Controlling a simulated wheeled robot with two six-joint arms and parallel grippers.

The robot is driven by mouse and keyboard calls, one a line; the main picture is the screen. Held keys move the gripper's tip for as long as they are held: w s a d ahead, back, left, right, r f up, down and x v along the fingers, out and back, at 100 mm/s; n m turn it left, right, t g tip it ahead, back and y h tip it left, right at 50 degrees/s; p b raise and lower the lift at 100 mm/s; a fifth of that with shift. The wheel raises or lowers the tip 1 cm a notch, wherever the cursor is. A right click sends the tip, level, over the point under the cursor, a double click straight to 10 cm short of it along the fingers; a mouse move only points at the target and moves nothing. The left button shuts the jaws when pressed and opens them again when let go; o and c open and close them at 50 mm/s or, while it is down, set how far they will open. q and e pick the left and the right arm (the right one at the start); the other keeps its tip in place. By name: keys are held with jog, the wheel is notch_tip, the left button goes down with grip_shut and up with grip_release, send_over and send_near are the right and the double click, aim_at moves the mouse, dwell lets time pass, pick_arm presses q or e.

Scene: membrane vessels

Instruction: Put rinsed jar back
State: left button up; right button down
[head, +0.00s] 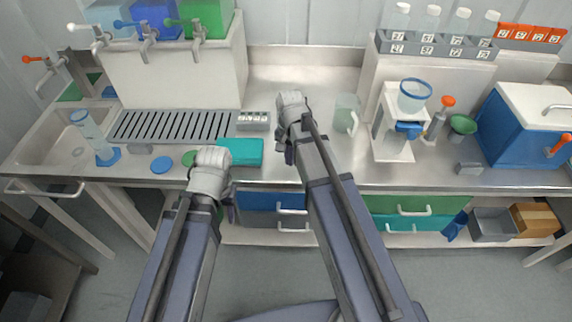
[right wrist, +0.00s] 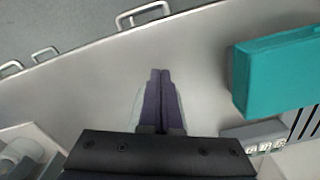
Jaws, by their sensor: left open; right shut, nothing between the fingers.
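I cannot tell for certain which vessel is the rinsed jar. Clear white-capped jars (head: 433,17) stand in a row in a grey rack (head: 425,50) with numbered labels at the back right. A pale translucent jug (head: 346,114) stands on the counter right of my right gripper. A clear cylinder with blue bands (head: 90,132) stands tilted by the sink. My left gripper (head: 226,208) is open at the counter's front edge, its fingers mostly hidden by the wrist. My right gripper (head: 289,153) is over the counter; the right wrist view shows its fingers (right wrist: 160,75) shut and empty.
A teal box (head: 240,152) lies between my grippers; it also shows in the right wrist view (right wrist: 280,70). A small numbered block (head: 254,121) is behind it. A slotted drain grille (head: 170,125) is left, a white stand with a blue-rimmed funnel-like cup (head: 415,97) right.

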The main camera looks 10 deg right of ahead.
jog(key=shift+w+d, duration=0.1)
jog(key=w+d, duration=0.3)
jog(key=w, duration=0.1)
jog(key=w+d, duration=0.4)
jog(key=w, duration=0.1)
jog(key=w+d, duration=0.4)
jog(key=w, duration=0.1)
jog(key=shift+w+d, duration=0.1)
jog(key=shift+w, duration=0.05)
jog(key=s, duration=0.1)
jog(key=s+a, duration=0.2)
jog(key=shift+s+a, duration=0.25)
jog(key=shift+s, duration=0.1)
pick_arm(q)
notch_tip(320, 180, up, 10)
jog(key=a+p, duration=0.1)
jog(key=p, duration=0.9)
jog(key=shift+a, duration=0.2)
pick_arm(e)
notch_tip(320, 180, up, 10)
jog(key=shift+w, duration=0.25)
